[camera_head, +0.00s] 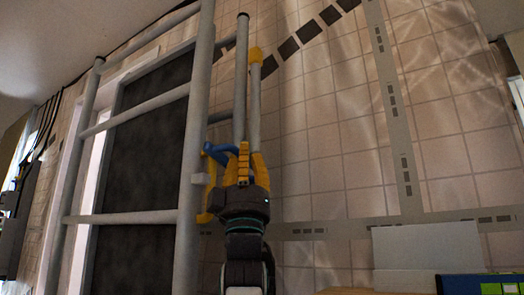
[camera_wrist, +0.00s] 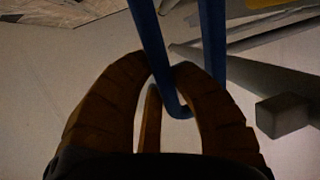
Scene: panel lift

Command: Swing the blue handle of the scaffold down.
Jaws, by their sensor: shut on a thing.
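The scaffold (camera_head: 197,120) is a frame of grey tubes on the left of the head view. Its blue handle (camera_head: 217,150) juts out to the right of the near upright. My gripper (camera_head: 243,160), with yellow fingers, points up and is shut on the handle, partly hiding it. In the wrist view, the handle (camera_wrist: 151,40) is a blue U-shaped loop with its bend between the fingers of my gripper (camera_wrist: 168,66). The fingers are close together at their tips around the loop's left side. The exact contact is hard to see.
A dark panel (camera_head: 145,135) stands behind the scaffold tubes. Grey poles with a yellow fitting (camera_head: 255,56) rise just behind my gripper. A tiled wall (camera_head: 340,120) fills the right. A white board (camera_head: 428,247) and a blue-green box (camera_head: 482,285) are at lower right.

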